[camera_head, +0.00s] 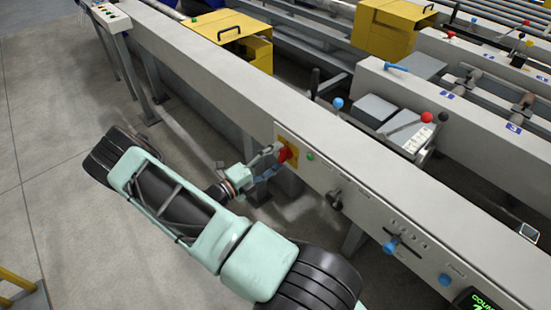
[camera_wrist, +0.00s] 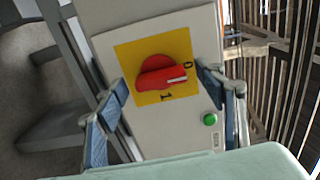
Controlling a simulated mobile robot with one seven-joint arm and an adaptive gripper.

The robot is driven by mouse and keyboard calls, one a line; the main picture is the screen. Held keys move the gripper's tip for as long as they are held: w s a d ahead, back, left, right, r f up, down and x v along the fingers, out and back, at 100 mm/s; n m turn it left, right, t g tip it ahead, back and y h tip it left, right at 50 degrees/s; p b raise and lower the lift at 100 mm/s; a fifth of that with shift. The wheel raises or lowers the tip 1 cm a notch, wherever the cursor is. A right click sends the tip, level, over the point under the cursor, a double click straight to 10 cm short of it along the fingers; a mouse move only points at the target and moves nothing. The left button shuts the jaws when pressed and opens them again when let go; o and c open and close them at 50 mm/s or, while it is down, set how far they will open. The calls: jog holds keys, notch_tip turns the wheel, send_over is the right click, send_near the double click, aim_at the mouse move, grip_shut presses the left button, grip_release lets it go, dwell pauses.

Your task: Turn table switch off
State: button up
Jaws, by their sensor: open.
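The table switch (camera_wrist: 160,75) is a red rotary knob on a yellow plate (camera_wrist: 125,55) marked 0 and 1. In the wrist view the white line on its handle lies between the two marks, seemingly nearer the 0. In the head view the red switch (camera_head: 285,154) is on the side of the long grey table beam. My gripper (camera_wrist: 163,83) is open, with one blue-padded finger on each side of the knob. Gaps show between the pads and the handle. In the head view my gripper (camera_head: 268,162) reaches the switch from the left.
A green button (camera_wrist: 209,119) sits beside the yellow plate. A black knob (camera_head: 334,199) and blue knobs (camera_head: 391,246) are farther along the grey panel (camera_head: 365,205). Table legs (camera_head: 355,238) stand below. Open floor (camera_head: 60,150) lies at the left.

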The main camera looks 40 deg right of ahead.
jog(key=a, duration=1.2)
jog(key=shift+s, duration=0.45)
